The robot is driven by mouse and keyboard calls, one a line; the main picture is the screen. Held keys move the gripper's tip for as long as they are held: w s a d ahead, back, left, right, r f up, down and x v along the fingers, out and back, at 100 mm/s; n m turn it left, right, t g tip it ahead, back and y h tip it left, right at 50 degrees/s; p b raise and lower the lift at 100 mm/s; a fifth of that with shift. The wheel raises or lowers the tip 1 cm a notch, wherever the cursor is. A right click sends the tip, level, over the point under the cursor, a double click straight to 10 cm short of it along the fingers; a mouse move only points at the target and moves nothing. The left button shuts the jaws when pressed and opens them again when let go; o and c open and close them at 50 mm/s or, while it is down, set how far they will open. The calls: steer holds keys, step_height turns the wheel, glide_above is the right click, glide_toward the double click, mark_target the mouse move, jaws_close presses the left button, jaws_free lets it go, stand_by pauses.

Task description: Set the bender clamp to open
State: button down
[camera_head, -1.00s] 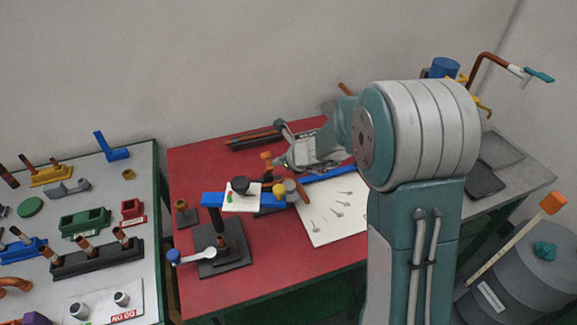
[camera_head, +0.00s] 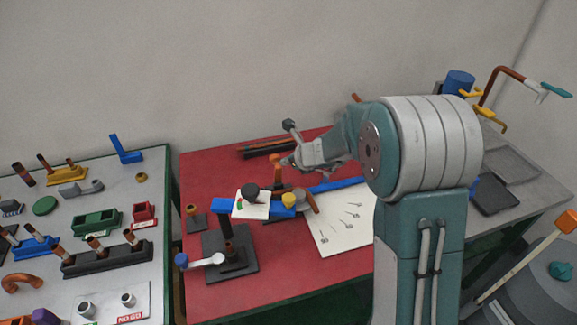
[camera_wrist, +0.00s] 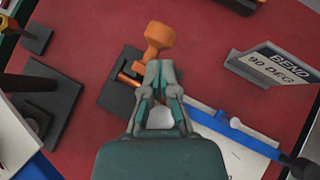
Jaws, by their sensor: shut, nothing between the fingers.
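In the head view the orange handle (camera_head: 276,161) is small and partly crowded by my gripper. My gripper (camera_wrist: 160,66) is shut and empty, its fingertips just below the orange knob in the wrist view. I cannot tell whether they touch it. In the head view my gripper (camera_head: 287,162) is right beside the handle. A sign (camera_wrist: 278,66) reading "BEND 90 DEG" stands to the right.
A long blue bar (camera_wrist: 236,132) lies to the lower right of the bender. A blue fixture with a white plate (camera_head: 252,205) and a dark stand (camera_head: 229,253) are nearer the front. A white sheet (camera_head: 342,222) lies right. Red tabletop (camera_head: 212,172) is clear at the back left.

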steer(key=shift+w+a+f, duration=0.1)
steer(key=shift+w+a, duration=0.15)
steer(key=shift+w, duration=0.35)
steer(key=shift+w+a+f, duration=0.1)
steer(key=shift+w+a, duration=0.15)
steer(key=shift+w, duration=0.3)
steer(key=shift+w+d+r, duration=0.1)
steer(key=shift+w+d, duration=0.05)
steer(key=s+d+r, duration=0.5)
steer(key=d+r, duration=0.1)
steer(key=r, duration=0.5)
steer(key=s+r+n+g+h, duration=0.1)
steer(key=s+r+n, duration=0.2)
steer(key=s+n, duration=0.45)
steer(key=s+r+n+g+h, duration=0.1)
steer(key=s+r+n, duration=0.2)
steer(key=s+n, duration=0.4)
steer(key=s+d+n+h, duration=0.2)
steer(key=s+n, duration=0.4)
steer(key=s, duration=0.4)
steer(key=s+d+f+n+h, duration=0.1)
steer(key=s+d+n+h, duration=0.1)
steer(key=s+n, duration=0.5)
steer(key=s, duration=0.3)
steer(key=shift+d+f, duration=0.25)
steer(key=shift+d, duration=0.15)
